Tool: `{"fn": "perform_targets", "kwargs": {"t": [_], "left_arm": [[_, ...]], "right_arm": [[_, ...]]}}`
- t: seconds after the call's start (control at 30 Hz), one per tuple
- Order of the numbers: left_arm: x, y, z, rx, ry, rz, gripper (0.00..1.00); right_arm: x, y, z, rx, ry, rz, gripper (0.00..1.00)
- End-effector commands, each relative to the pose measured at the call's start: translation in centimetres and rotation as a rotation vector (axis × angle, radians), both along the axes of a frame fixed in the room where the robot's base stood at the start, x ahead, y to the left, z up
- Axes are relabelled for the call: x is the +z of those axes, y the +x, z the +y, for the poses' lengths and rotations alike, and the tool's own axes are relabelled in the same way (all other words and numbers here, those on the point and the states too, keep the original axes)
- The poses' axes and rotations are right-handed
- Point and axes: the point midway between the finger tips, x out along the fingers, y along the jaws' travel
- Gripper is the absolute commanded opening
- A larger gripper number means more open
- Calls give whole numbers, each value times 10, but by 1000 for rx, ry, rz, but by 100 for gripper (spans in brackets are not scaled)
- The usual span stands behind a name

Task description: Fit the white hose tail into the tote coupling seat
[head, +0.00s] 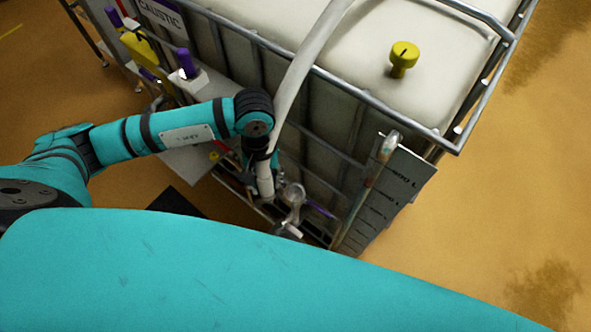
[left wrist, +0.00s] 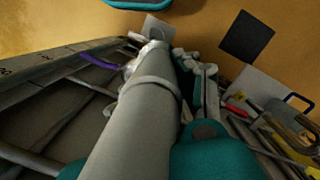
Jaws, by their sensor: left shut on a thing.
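The white hose (head: 297,75) comes down over the tote's top rail and along its front. Its lower end, the white hose tail (head: 265,183), points down beside the silvery fitting low on the tote's front (head: 293,198). My left gripper (head: 258,162) is shut on the hose just above the tail; its fingers are partly hidden by my wrist. In the left wrist view the hose (left wrist: 135,125) fills the middle and runs away toward the fitting area. The coupling seat itself is hard to make out, and I cannot tell whether the tail touches it. My right gripper is not in view.
The caged white tote (head: 345,115) has metal rails and a yellow cap (head: 403,57) on top. A graduated panel (head: 388,200) stands at its right corner. Purple-capped and yellow items (head: 140,50) are at the left. A dark mat (head: 176,202) lies on the floor.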

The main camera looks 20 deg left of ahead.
Motion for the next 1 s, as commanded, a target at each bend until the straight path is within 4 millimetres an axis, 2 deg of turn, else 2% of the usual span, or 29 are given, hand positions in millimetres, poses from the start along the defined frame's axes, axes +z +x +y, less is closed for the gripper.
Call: {"fn": "perform_targets", "kwargs": {"t": [0.17, 0.3, 0.5, 0.67, 1.0], "left_arm": [[-7, 19, -21, 468, -6, 1, 0], [-13, 32, -34, 817, -7, -2, 0], [-18, 43, -45, 1156, -7, -6, 0], [-20, 46, -47, 1243, -5, -9, 0], [-20, 46, -46, 1243, -5, -9, 0]], "right_arm": [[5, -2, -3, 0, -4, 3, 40], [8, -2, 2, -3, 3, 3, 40], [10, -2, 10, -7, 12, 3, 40], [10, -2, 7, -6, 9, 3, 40], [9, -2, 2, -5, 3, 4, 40]]}}
